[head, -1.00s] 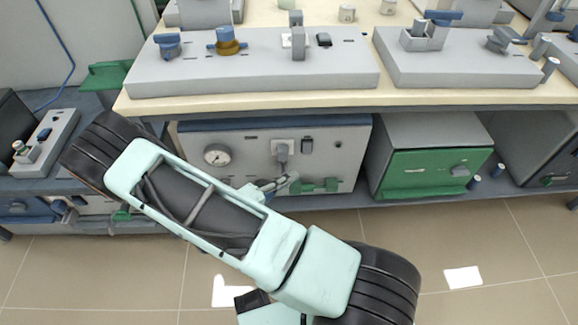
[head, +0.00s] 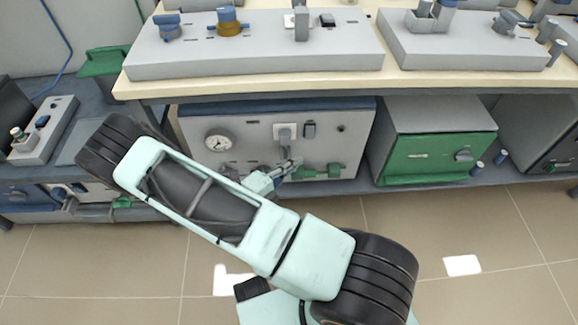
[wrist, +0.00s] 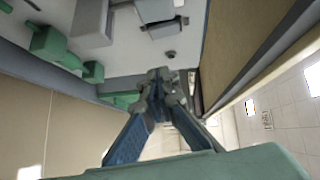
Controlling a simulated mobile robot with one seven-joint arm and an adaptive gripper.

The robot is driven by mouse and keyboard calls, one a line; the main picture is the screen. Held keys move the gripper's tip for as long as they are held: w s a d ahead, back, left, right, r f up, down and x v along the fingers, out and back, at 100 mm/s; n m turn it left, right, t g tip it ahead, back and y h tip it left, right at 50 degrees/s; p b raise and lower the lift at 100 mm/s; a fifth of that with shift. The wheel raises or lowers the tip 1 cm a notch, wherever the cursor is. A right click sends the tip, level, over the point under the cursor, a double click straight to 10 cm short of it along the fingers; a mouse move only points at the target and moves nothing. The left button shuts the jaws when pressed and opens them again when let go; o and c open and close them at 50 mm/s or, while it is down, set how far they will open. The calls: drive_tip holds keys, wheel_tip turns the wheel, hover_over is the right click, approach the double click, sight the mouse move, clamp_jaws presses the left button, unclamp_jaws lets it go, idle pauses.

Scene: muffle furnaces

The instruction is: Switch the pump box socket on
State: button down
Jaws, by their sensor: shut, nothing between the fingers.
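The pump box (head: 195,157) is a pale grey case with a dark blue top, on the shelf below the bench. Its front has a white socket (head: 285,126) with a grey plug and hanging cable, and a dark switch (head: 309,129) just right of it. My gripper (head: 293,165) is shut and empty, in front of the box, below the socket and left of the green valve (head: 334,171). In the wrist view my gripper (wrist: 160,82) has its fingertips together, near the box front. The plug (wrist: 92,22) shows at upper left there. I cannot tell whether the fingertips touch anything.
A round gauge (head: 218,140) is on the box's left side. A green-fronted furnace (head: 435,157) stands to its right. The bench top (head: 250,91) overhangs the box and carries grey panels. The tiled floor (head: 490,225) in front is clear.

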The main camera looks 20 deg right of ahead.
sight(312, 138)
drive_tip(key=shift+w+d+f+b, duration=0.15)
drive_tip(key=shift+w+d+b, duration=0.3)
drive_tip(key=shift+w+d, duration=0.6)
drive_tip(key=shift+w+d+f+b, duration=0.2)
drive_tip(key=shift+w+d+b, duration=0.25)
drive_tip(key=shift+w+d, duration=0.6)
drive_tip(key=shift+w+d+f+b, duration=0.15)
drive_tip(key=shift+w+d+b, duration=0.3)
drive_tip(key=shift+w+d, duration=0.6)
drive_tip(key=shift+w+a, duration=0.1)
drive_tip(key=shift+a, duration=0.05)
drive_tip(key=shift+w+f, duration=0.15)
drive_tip(key=shift+w, duration=0.15)
drive_tip(key=shift+s, duration=0.1)
